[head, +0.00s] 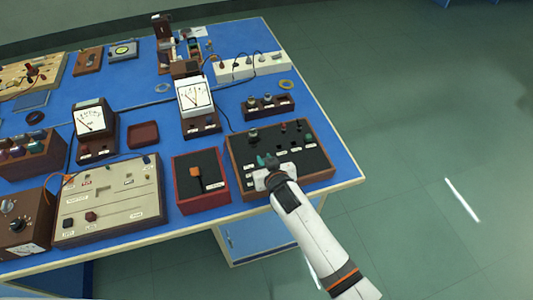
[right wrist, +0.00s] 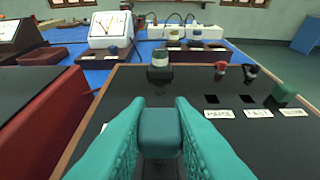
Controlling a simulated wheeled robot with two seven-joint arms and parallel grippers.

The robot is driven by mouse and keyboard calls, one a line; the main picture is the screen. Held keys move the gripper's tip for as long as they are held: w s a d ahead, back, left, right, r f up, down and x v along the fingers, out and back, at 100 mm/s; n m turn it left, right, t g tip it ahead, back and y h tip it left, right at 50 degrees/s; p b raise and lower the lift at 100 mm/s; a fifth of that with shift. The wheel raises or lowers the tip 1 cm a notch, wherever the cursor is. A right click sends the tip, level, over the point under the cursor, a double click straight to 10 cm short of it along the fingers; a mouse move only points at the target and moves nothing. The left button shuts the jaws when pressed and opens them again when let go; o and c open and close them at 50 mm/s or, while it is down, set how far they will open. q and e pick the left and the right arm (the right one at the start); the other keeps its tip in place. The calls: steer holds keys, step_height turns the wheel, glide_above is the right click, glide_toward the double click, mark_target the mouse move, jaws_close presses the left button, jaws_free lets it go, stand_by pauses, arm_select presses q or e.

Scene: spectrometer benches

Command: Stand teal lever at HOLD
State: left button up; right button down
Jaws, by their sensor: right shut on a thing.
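The teal lever (right wrist: 160,128) shows as a teal block in the middle of the right wrist view. My right gripper (right wrist: 160,135), with teal fingers, is shut on it from both sides. The lever's lower part and its slot are hidden by the fingers. In the head view my right gripper (head: 267,163) is over the front left part of a black panel (head: 308,158) in a brown wooden frame. White labels lie on this panel (right wrist: 110,82), but I cannot read HOLD for certain. My left gripper is not in view.
The panel also carries a dark knob with a pale band (right wrist: 160,68), a red plug (right wrist: 221,70) and a green block (right wrist: 285,93). A red box with an orange-handled switch (head: 196,174) stands to the left. Meters stand behind. The floor at right is clear.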

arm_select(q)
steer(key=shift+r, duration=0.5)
arm_select(e)
steer(key=shift+w, duration=0.1)
steer(key=c, duration=1.3)
jaws_free()
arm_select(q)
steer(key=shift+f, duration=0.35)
arm_select(e)
steer(key=v, duration=1.2)
steer(key=shift+w+a+r, duration=0.1)
steer(key=shift+r, duration=0.15)
